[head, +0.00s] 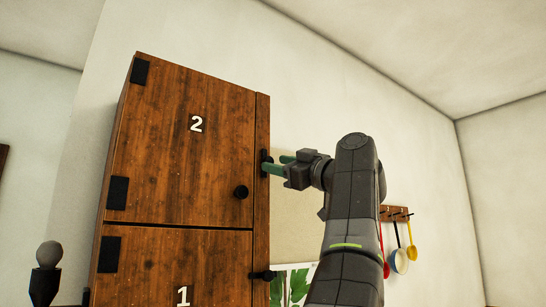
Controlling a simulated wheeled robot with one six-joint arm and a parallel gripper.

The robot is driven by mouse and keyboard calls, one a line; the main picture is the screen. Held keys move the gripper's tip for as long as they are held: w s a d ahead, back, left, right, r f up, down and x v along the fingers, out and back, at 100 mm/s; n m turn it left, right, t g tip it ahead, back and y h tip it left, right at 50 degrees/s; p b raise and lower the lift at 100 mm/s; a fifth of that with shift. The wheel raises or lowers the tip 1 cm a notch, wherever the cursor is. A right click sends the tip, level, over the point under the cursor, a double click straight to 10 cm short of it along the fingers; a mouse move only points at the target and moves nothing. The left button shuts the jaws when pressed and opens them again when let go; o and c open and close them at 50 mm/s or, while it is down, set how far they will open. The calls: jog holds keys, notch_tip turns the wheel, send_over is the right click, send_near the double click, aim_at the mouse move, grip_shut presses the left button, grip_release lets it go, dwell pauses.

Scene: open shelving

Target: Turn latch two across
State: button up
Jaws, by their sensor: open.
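A wooden cabinet shows a door marked 2 (185,145) above a door marked 1 (170,270). Latch two (264,155) is a small black piece on the cabinet's right frame, beside door 2's edge. It looks upright and is partly hidden by a finger. My gripper (275,164) has green fingers and reaches in from the right at latch two. The fingers are apart, with nothing seen held between them. The nearer fingertip overlaps the latch in the picture; I cannot tell whether it touches. Door 2 appears shut.
Latch one (263,275) lies across the edge of door 1. Utensils hang from a wall rack (394,213) at the right, behind my arm. A leafy picture (292,284) is low beside the cabinet.

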jog(key=shift+p+x, duration=0.4)
jog(key=shift+x, duration=0.95)
grip_shut()
